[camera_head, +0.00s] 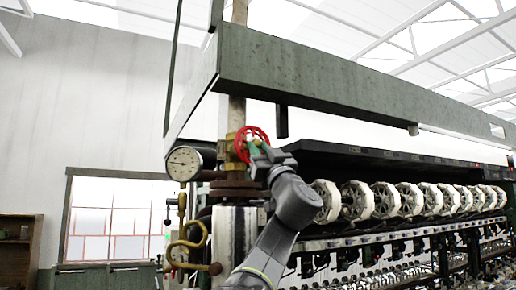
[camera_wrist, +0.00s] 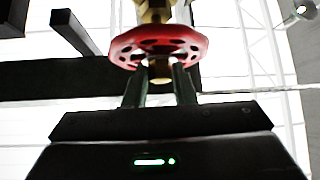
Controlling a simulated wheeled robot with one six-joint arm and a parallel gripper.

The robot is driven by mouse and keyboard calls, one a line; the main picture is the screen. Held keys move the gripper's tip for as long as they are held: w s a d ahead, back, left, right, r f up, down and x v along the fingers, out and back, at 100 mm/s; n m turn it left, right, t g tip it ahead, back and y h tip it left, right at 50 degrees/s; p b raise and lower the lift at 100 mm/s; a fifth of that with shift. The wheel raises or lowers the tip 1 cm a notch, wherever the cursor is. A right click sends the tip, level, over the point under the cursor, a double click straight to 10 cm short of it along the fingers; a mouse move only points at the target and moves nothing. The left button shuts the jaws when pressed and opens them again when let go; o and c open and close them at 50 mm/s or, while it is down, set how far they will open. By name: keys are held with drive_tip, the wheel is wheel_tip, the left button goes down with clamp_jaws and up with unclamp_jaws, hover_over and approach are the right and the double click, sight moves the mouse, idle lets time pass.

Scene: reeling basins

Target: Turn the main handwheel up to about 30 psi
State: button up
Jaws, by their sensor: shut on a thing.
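The red handwheel (camera_head: 242,142) sits on a brass valve (camera_head: 229,150) on the vertical pipe in the head view. In the wrist view the handwheel (camera_wrist: 157,45) is a red disc with holes around a brass hub. My gripper (camera_wrist: 159,75) is shut on the handwheel, its two fingers reaching up to the wheel's near side around the hub. In the head view my gripper (camera_head: 262,150) is at the wheel's right side and partly hidden by my arm. The pressure gauge (camera_head: 184,163) is a round white dial left of the valve; its reading is too small to tell.
A green beam (camera_head: 300,75) runs above the valve. A row of white octagonal reels (camera_head: 385,200) stretches right. A curved brass pipe (camera_head: 188,242) hangs below the gauge. A wide window (camera_head: 115,220) and a brown shelf (camera_head: 18,245) stand at the left.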

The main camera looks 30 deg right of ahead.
drive_tip(key=shift+d+r+n+g+y, duration=0.15)
drive_tip(key=shift+n+g+y, duration=0.35)
drive_tip(key=shift+n+y, duration=1)
drive_tip(key=shift+d+f+n+g+y, duration=0.1)
drive_tip(key=shift+n+g+y, duration=0.4)
drive_tip(key=shift+n+y, duration=1)
drive_tip(key=shift+d+r+n+g+y, duration=0.15)
drive_tip(key=shift+n+g+y, duration=0.35)
drive_tip(key=shift+n+y, duration=0.95)
drive_tip(key=shift+f+n+g, duration=0.1)
drive_tip(key=shift+n+g, duration=0.4)
drive_tip(key=shift+n, duration=0.55)
drive_tip(key=o, duration=1)
drive_tip(key=b+v, duration=0.5)
drive_tip(key=v, duration=0.8)
drive_tip(key=shift+s+d+f, duration=0.15)
drive_tip(key=shift+s+f, duration=0.1)
drive_tip(key=shift+f, duration=0.05)
